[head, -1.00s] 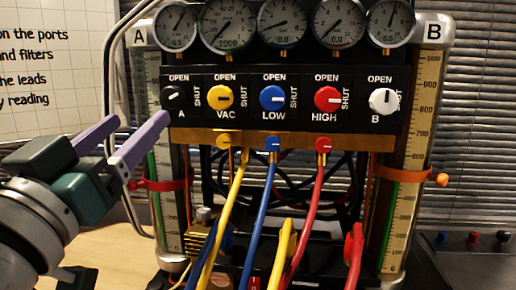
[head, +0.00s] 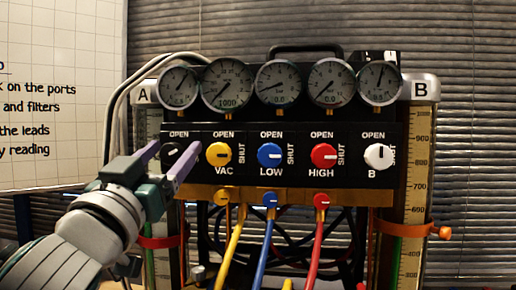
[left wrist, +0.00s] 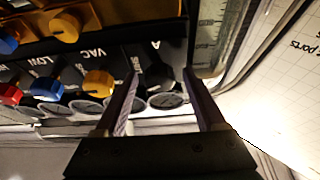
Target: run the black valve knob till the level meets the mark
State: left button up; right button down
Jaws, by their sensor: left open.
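The black valve knob, labelled A (head: 174,152), is at the left end of the valve row. My left gripper (head: 175,148) is open, its two purple fingers on either side of this knob in the head view. In the left wrist view the dark knob (left wrist: 159,76) shows between the open fingers (left wrist: 161,76); I cannot tell whether they touch it. My right gripper is out of view.
Yellow (head: 219,154), blue (head: 269,155), red (head: 323,156) and white (head: 378,157) knobs sit to the right. Hoses hang below the panel. Tube B (head: 415,200) stands at the right with an orange band (head: 425,230). A whiteboard (head: 60,100) is at the left.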

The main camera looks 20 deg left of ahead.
pick_arm(q)
jog(key=shift+c, duration=0.4)
grip_shut()
